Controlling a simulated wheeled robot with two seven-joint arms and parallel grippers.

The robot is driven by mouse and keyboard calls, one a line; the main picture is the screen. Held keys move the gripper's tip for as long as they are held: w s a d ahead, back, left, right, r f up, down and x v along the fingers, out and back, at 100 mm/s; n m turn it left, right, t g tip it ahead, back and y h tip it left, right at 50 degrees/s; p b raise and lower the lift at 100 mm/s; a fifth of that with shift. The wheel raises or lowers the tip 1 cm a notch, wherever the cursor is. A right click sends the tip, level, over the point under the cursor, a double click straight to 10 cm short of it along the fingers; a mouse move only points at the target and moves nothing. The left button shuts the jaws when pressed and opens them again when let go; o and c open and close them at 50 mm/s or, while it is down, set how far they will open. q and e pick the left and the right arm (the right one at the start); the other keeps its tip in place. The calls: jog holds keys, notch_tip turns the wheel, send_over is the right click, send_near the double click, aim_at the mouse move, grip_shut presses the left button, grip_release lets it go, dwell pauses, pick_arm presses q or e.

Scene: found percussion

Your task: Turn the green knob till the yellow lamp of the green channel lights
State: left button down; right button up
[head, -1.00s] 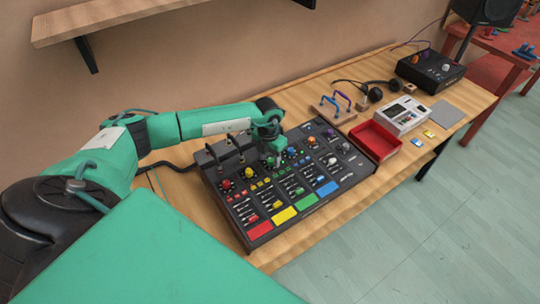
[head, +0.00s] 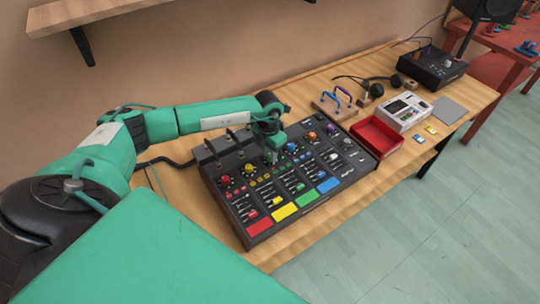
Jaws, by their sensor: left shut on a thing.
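The black mixer (head: 219,192) lies on the wooden table, with a row of coloured knobs above columns of sliders and colour pads. The green channel is the third column, ending in the green pad (head: 307,198). My left gripper (head: 270,156) points down at the top of that column, shut on the green knob, which its fingers mostly hide. The yellow knob (head: 247,168) is to its left and the blue knob (head: 291,147) to its right. The green channel's yellow lamp is too small to make out, so I cannot tell whether it is lit. My right gripper is not in view.
A red tray (head: 376,151) stands right of the mixer, beside a white device (head: 404,112). Behind are a small stand with blue and purple hooks (head: 337,103) and headphones (head: 376,90). A black box with knobs (head: 430,67) sits at the far end.

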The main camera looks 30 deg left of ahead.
pick_arm(q)
jog(key=shift+f+m+b, duration=0.15)
jog(key=shift+m+b, duration=1.45)
jog(key=shift+m, duration=0.4)
jog(key=c, duration=1.2)
grip_release()
jog(key=shift+c, duration=0.2)
